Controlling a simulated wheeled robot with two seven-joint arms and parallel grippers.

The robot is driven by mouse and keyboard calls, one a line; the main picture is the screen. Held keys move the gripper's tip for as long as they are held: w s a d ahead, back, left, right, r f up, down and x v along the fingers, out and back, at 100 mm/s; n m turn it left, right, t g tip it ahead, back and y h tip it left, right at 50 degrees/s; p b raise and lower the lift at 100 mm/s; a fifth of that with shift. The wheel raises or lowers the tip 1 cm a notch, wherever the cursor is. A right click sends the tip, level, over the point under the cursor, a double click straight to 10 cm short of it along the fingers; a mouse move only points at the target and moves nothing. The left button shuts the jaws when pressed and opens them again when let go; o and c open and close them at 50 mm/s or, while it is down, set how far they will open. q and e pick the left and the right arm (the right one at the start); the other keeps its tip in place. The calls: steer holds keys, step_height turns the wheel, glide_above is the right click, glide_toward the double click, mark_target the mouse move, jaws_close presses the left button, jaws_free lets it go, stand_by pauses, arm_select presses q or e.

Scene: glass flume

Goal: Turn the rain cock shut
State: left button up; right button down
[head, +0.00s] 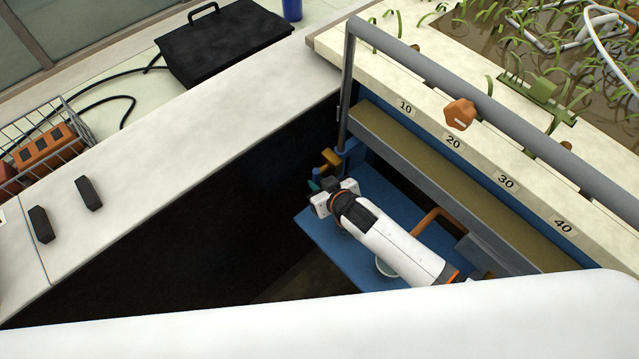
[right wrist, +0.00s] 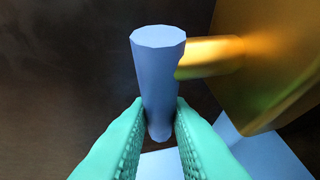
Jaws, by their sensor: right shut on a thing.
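The rain cock shows in the right wrist view as a brass body (right wrist: 270,60) with a short brass stem running left to a blue, faceted bar handle (right wrist: 158,75). My right gripper (right wrist: 158,120) has its ribbed teal fingers on both sides of the handle's lower part, shut on it. The handle's upper end stands free above the fingers. In the head view the brass cock (head: 331,158) is small, beside the blue frame below the flume's left end. My right gripper (head: 316,186) is just below it there, and the handle is too small to make out. My left gripper is not in view.
A grey pipe (head: 480,105) runs along the flume's pale numbered edge, with an orange knob (head: 460,114) on it. A blue shelf (head: 320,236) lies under my right arm.

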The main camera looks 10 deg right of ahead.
steer(key=shift+a+r, duration=0.1)
steer(key=c, duration=1.6)
jaws_free()
steer(key=shift+w, duration=0.1)
steer(key=v, duration=1.1)
steer(key=shift+s+d+r, duration=0.2)
steer(key=shift+s, duration=0.1)
